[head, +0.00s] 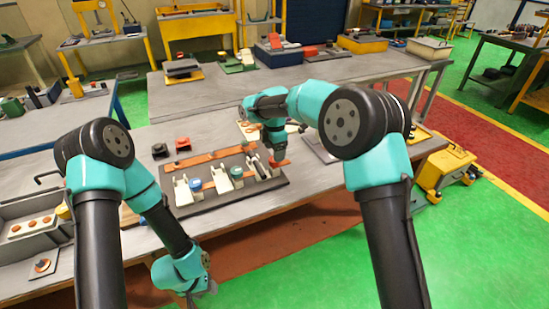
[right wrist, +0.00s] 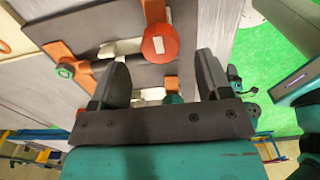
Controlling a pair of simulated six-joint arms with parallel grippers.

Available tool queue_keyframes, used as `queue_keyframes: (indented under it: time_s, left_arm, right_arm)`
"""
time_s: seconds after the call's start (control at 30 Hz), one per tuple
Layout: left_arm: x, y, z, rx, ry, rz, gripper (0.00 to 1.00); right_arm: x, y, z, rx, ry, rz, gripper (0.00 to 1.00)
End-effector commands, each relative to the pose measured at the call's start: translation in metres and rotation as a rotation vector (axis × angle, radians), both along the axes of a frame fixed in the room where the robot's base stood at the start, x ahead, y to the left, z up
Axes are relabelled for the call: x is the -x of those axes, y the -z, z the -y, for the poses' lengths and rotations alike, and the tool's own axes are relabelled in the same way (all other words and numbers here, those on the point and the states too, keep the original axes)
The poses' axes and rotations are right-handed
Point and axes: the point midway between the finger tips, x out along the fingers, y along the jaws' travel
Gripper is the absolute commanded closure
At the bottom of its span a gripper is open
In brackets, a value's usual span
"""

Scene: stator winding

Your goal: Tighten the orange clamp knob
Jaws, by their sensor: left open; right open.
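The orange clamp knob (right wrist: 160,43) is round with a small pale mark. In the right wrist view it lies ahead of and between my right gripper's (right wrist: 162,64) open fingers, which look clear of it. In the head view the knob (head: 281,163) is just below my right gripper (head: 275,146), partly hidden. The knob belongs to a clamp at the right end of a dark board (head: 232,198). My left gripper (head: 204,287) hangs low in front of the table edge, empty and away from the board; its fingers show poorly.
The board also carries a blue knob (head: 195,184) and a green knob (head: 236,173) with pale clamp parts. A copper-coloured strip (head: 195,159) runs along the back. Black and red blocks (head: 182,142) stand behind. A grey tray (head: 35,225) is at the left.

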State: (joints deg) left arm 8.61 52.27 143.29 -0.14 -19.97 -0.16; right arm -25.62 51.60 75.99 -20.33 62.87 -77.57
Motion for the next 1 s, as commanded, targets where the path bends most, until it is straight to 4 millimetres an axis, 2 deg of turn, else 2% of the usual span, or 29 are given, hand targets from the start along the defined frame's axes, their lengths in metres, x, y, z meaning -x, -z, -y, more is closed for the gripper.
queue_keyframes:
  time_s: [0.1, 0.23, 0.6, 1.0]
  left_arm:
    - [0.000, 0.000, 0.000, 0.000, 0.000, 0.000, 0.49]
    - [0.000, 0.000, 0.000, 0.000, 0.000, 0.000, 0.49]
    - [0.000, 0.000, 0.000, 0.000, 0.000, 0.000, 0.49]
    - [0.000, 0.000, 0.000, 0.000, 0.000, 0.000, 0.49]
  right_arm:
    - [0.000, 0.020, 0.000, 0.001, 0.001, -0.003, 0.29]
    - [0.000, 0.031, 0.001, 0.000, 0.001, -0.001, 0.29]
    - [0.000, 0.037, 0.000, 0.000, 0.000, 0.000, 0.29]
    - [0.000, 0.037, 0.000, 0.000, 0.000, 0.000, 0.66]
